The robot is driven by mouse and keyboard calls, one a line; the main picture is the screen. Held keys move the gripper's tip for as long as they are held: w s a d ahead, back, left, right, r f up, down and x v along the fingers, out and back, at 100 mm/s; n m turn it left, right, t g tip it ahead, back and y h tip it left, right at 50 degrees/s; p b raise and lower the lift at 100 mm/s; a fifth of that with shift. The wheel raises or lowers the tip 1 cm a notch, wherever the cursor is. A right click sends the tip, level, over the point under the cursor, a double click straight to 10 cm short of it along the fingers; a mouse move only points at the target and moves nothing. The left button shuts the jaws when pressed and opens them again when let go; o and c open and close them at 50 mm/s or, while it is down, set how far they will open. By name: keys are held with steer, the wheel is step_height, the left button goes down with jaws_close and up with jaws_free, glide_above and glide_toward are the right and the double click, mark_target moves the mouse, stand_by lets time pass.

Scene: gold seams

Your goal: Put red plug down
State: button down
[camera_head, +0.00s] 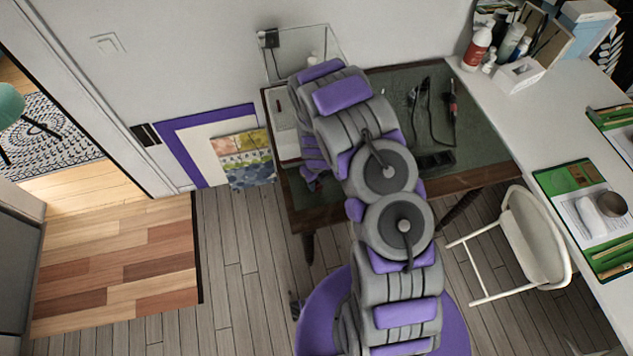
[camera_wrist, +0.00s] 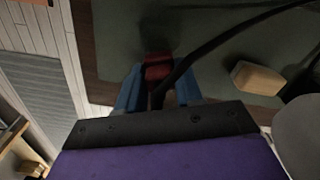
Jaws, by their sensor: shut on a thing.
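In the wrist view my gripper (camera_wrist: 159,82) has blue fingers shut on the red plug (camera_wrist: 157,66). A thick dark cable (camera_wrist: 205,48) runs beside the plug and off to the upper right. Under the plug is the dark green top of the desk (camera_wrist: 120,20), with its brown edge to the left. I cannot tell whether the plug touches the desk top.
A tan block (camera_wrist: 257,78) lies right of the plug in the wrist view. A clear glass case (camera_head: 330,45) stands behind, and a white chair (camera_head: 535,235) stands at right.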

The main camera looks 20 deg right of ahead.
steer(key=shift+f, duration=0.35)
steer(key=shift+f+b, duration=0.4)
steer(key=shift+f, duration=0.1)
steer(key=c, duration=0.7)
jaws_free()
steer(key=shift+c, duration=0.2)
steer(key=shift+r, duration=0.1)
steer(key=shift+r+p, duration=0.6)
step_height(320, 180, up, 12)
steer(key=shift+p, duration=0.3)
